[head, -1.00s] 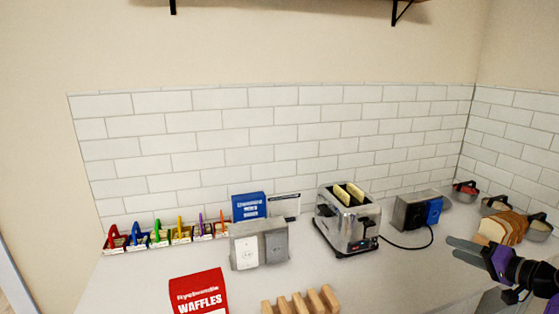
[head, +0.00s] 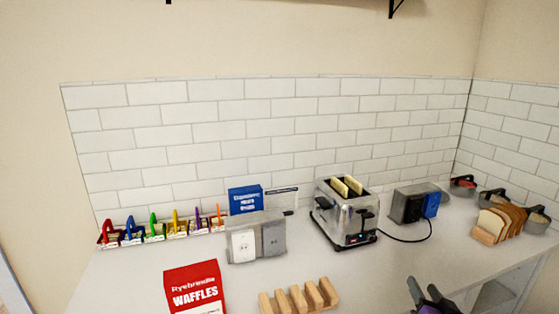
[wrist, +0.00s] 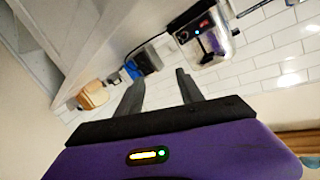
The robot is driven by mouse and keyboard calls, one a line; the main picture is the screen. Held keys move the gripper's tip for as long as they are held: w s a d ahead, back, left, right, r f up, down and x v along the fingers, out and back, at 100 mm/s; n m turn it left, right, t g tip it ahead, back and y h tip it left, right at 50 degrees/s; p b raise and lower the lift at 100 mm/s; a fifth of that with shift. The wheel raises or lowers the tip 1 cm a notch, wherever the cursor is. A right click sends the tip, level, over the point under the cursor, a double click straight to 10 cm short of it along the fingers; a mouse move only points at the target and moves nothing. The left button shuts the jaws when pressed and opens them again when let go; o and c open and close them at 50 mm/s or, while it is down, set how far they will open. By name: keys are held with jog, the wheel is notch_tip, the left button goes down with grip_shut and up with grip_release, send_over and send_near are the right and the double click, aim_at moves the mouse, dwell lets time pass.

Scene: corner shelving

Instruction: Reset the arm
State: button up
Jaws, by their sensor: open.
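My gripper (head: 424,292) shows at the bottom edge of the head view, right of the wooden rack, with dark fingers apart. In the wrist view its two grey fingers (wrist: 160,92) are spread with nothing between them. It is in front of the counter and apart from the objects there. My arm behind it is mostly out of the head view.
A chrome toaster (head: 345,212) with bread in its slots stands on the counter (head: 370,280). Sliced bread in a rack (head: 500,222) and pans (head: 536,221) are at right. A waffles box (head: 195,288) and an empty wooden rack (head: 300,298) are in front.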

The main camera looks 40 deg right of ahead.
jog(key=a+n+t+y+b, duration=0.5)
jog(key=a+n, duration=0.4)
jog(key=a, duration=2.2)
jog(key=s+a+f+n+y, duration=0.2)
jog(key=s+a+y, duration=0.2)
jog(key=a, duration=0.3)
jog(key=s+a+f+n+y+b, duration=0.1)
jog(key=s+a+f+n+y, duration=0.1)
jog(key=a, duration=0.5)
jog(key=s+n+y, duration=0.1)
jog(key=s+y, duration=0.1)
jog(key=s, duration=0.1)
jog(key=shift+s+f, duration=0.25)
